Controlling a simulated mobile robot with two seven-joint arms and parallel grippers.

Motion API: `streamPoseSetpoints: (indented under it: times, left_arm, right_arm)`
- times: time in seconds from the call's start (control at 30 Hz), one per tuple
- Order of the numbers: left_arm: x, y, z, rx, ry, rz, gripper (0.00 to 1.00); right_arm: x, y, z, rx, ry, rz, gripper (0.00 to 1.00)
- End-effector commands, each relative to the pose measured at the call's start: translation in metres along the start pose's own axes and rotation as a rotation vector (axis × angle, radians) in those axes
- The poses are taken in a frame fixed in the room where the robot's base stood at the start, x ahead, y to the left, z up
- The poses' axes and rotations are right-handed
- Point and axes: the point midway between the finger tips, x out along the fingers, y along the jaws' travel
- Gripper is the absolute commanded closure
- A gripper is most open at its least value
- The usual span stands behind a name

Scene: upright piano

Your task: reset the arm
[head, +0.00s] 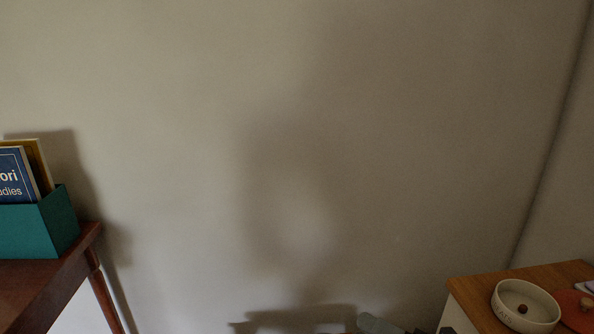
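Neither of my grippers can be made out in the head view. A small grey rounded part with dark pieces beside it shows at the bottom edge, right of centre. It may be part of my arm, but too little of it shows to tell. No fingertips and no held object are visible.
A teal box (45,228) with books (16,178) stands on a dark wooden piece of furniture (30,285) at the left. At the lower right, a white bowl (525,313) sits on a wood-topped cabinet (478,290) beside an orange-red round item (577,308). Bare wall (300,110) fills the middle.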

Motion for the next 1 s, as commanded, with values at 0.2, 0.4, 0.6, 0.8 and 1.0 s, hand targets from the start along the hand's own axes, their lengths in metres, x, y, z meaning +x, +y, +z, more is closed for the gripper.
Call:
streamPoseSetpoints:
  times: [0.2,0.4,0.6,0.8,1.0]
  left_arm:
    - [0.0,-0.001,0.0,0.007,-0.001,0.0,0.0]
    - [0.0,-0.002,0.001,0.011,-0.002,0.0,0.0]
    - [0.0,-0.002,0.001,0.012,-0.002,-0.001,0.0]
    - [-0.021,-0.002,-0.026,0.017,-0.001,-0.003,0.0]
    - [-0.046,-0.002,-0.06,0.022,0.013,-0.012,0.0]
  right_arm:
    - [-0.033,-0.039,-0.008,0.643,-0.414,0.052,0.48]
    - [-0.089,-0.097,-0.036,1.194,-0.773,0.031,0.48]
    - [-0.142,-0.142,-0.088,1.628,-1.061,-0.016,0.48]
    - [-0.157,-0.121,-0.104,1.751,-1.151,-0.033,0.48]
    - [-0.158,-0.082,-0.1,1.734,-1.156,-0.032,0.48]
